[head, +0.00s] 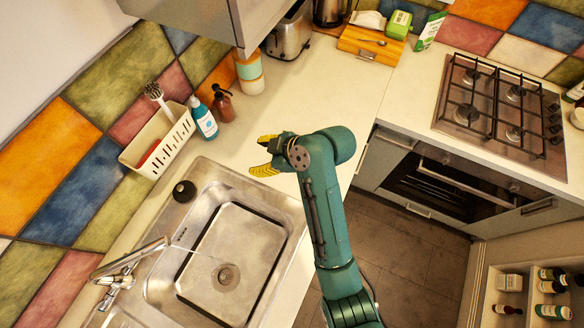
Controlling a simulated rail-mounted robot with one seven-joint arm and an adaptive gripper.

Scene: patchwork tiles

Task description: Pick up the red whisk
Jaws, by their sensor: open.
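I cannot make out a red whisk for certain in the head view. A white slotted caddy (170,150) stands on the counter at the left, against the tiled wall. A small red thing (149,154) shows inside its near-left end, mostly hidden by the wall of the caddy. My gripper (262,155) is open and empty, with yellow fingertips pointing left. It is over the counter, to the right of the caddy and apart from it.
A cabinet (205,20) overhangs the back. The counter right of the gripper is clear.

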